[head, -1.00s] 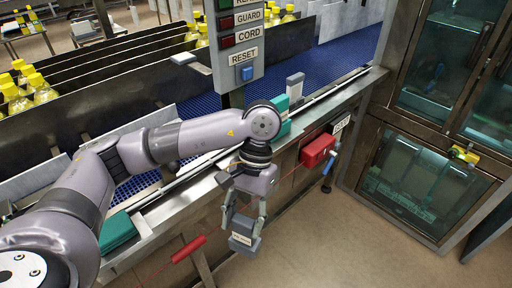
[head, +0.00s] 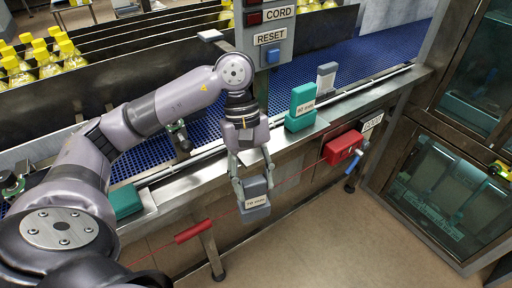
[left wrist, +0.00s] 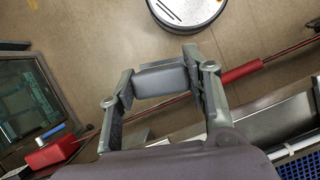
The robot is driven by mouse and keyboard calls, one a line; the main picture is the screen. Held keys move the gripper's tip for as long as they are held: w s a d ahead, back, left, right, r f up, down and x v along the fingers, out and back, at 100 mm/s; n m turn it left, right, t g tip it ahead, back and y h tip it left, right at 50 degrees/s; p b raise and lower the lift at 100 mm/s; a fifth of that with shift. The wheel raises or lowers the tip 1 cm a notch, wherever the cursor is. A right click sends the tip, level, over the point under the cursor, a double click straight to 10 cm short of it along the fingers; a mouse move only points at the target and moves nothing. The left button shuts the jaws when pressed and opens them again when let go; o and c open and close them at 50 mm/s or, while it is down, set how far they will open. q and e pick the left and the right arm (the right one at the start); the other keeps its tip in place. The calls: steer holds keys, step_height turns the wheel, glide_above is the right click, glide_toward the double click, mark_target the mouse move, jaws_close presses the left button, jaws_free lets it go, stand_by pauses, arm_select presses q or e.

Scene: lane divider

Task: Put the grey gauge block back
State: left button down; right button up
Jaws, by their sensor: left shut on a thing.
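The grey gauge block (head: 254,194), with a white label on its front, is held by my left gripper (head: 254,183). The gripper points down and its fingers are shut on the block's two sides. The block hangs in front of the conveyor's metal edge, over the floor side. In the left wrist view the block (left wrist: 160,81) shows between the two fingers (left wrist: 160,88). A teal block (head: 301,107) with a white label stands on the metal ledge, right of the gripper. A grey block (head: 326,77) stands behind it. My right gripper is not in view.
A blue conveyor belt (head: 377,57) runs behind the ledge, with dark lane dividers (head: 130,68) and yellow-capped bottles (head: 45,60). A teal block (head: 125,201) lies on the ledge at left. A red box (head: 342,148) and a red cord handle (head: 193,232) are on the front.

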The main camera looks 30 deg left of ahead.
arm_select(q)
steer(key=s+a+r+n+t+y+b, duration=0.3)
steer(key=a+r+n+t, duration=0.45)
steer(key=n, duration=1.35)
steer(key=w+a+f+h+p, duration=0.1)
steer(key=w+a+p, duration=0.1)
steer(key=w+p, duration=0.7)
steer(key=w, duration=0.8)
steer(key=shift+w, duration=0.15)
